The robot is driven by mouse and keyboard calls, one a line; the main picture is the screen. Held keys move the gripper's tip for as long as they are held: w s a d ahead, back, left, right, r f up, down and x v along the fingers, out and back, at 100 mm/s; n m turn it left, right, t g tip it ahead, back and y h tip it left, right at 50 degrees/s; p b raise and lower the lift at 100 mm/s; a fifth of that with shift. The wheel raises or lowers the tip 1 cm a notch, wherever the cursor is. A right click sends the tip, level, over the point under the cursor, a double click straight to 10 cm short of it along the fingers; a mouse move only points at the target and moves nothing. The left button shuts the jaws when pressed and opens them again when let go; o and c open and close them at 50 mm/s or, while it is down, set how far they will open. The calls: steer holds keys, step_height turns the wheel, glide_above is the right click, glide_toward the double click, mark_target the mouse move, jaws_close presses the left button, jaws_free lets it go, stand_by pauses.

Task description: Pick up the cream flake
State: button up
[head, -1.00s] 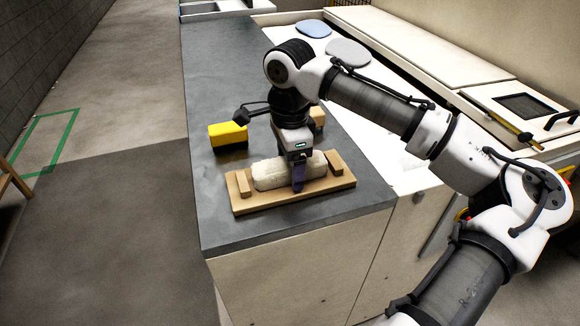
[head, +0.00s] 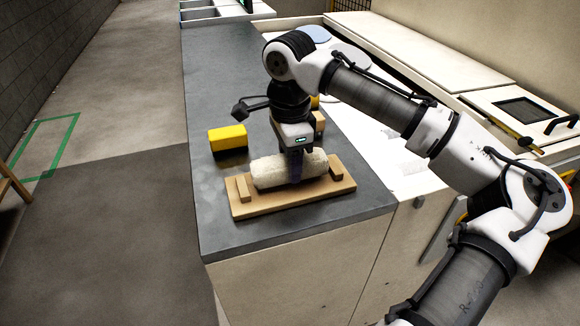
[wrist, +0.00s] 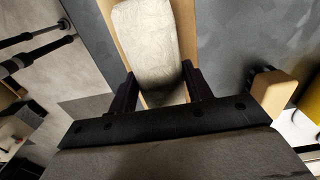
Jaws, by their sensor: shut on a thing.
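The cream flake (head: 268,172) is a long, pale, rough-textured block with rounded ends, lying lengthwise over a tan wooden board (head: 290,203). My gripper (head: 296,166) points down over its middle and is shut on it, with a dark finger against the near side. In the wrist view the cream flake (wrist: 148,45) shows between the two dark fingers of my gripper (wrist: 160,92). The flake sits at or just above the board; I cannot tell for sure whether there is a gap. The far finger is hidden in the head view.
Upright wooden blocks stand at the board's left end (head: 243,187) and right end (head: 335,168). A small tan block (head: 319,122) is partly hidden behind my gripper. The counter's left rear is clear.

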step_height(320, 180, up, 18)
stand_by(0.3)
